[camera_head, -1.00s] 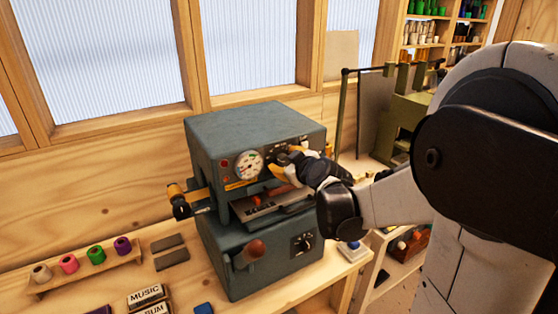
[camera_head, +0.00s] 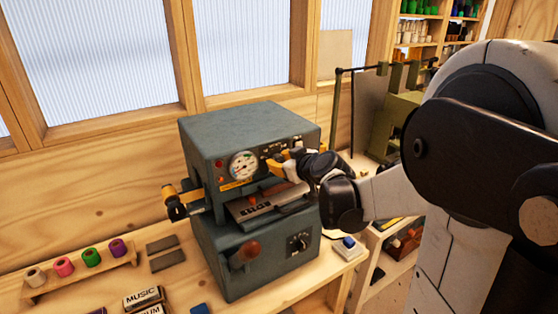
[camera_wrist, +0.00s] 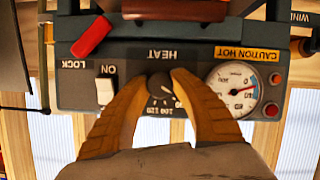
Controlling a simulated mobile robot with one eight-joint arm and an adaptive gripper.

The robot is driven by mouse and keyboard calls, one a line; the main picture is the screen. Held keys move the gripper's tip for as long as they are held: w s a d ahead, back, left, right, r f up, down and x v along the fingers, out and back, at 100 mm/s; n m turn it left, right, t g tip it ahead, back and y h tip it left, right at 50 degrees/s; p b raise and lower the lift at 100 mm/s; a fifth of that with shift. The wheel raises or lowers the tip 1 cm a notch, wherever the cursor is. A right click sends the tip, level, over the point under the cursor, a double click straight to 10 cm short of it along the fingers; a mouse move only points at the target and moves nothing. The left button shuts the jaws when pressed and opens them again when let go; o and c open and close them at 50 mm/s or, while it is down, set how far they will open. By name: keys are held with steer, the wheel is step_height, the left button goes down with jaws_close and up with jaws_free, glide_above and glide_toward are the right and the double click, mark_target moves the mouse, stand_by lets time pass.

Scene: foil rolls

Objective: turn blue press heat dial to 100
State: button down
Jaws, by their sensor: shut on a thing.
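The blue-grey press (camera_head: 245,135) stands on the wooden bench in the head view. Its heat dial (camera_wrist: 160,86) is a dark round knob on the front panel, under the inverted label HEAT in the wrist view. Numbers including 100 and 120 show around its lower edge; the exact setting cannot be read. My gripper (camera_wrist: 162,84) is at the dial, its two orange fingers shut on it from either side. In the head view my gripper (camera_head: 287,162) reaches the upper right of the press front and hides the dial.
A round gauge (camera_wrist: 236,88) and a CAUTION HOT label sit beside the dial. An ON switch (camera_wrist: 105,90) and a red lever (camera_wrist: 91,37) are on the other side. A second dial (camera_head: 298,243) is on the lower front. Foil rolls (camera_head: 91,258) stand at the left.

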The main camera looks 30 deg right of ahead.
steer(key=m+y, duration=0.2)
steer(key=m, duration=0.1)
steer(key=shift+f, duration=0.1)
steer(key=m+y+b, duration=0.1)
steer(key=m+y, duration=0.1)
steer(key=m, duration=0.1)
stand_by(0.3)
stand_by(0.4)
steer(key=c, duration=1.1)
jaws_free()
steer(key=shift+o, duration=0.2)
steer(key=v, duration=1.2)
